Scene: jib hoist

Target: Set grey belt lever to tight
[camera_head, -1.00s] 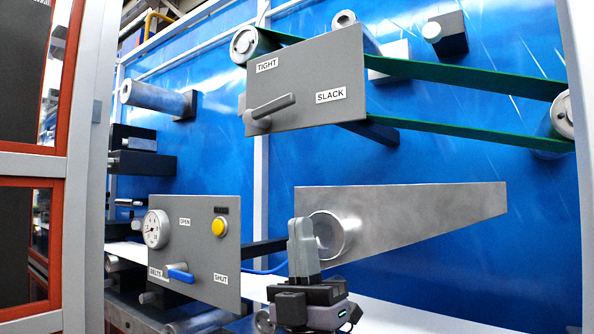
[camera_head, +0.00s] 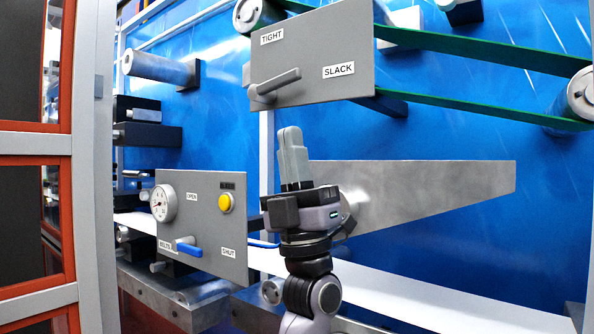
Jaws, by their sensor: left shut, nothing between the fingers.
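The grey belt lever (camera_head: 277,83) is on the upper grey panel (camera_head: 335,60), its pivot at the panel's lower left. Its handle points right and slightly up, toward the SLACK label (camera_head: 339,70). The TIGHT label (camera_head: 271,35) is above the pivot. My left gripper (camera_head: 292,135) points up, its fingers shut together and empty. It appears below the lever and the panel's bottom edge in the picture, apart from both. My right gripper is not in view.
A lower grey panel (camera_head: 203,240) carries a blue lever (camera_head: 188,251), a yellow button (camera_head: 224,203) and a gauge (camera_head: 163,203). A tapered metal plate (camera_head: 430,190) stands behind my left gripper. A green belt (camera_head: 480,52) runs right from the upper panel.

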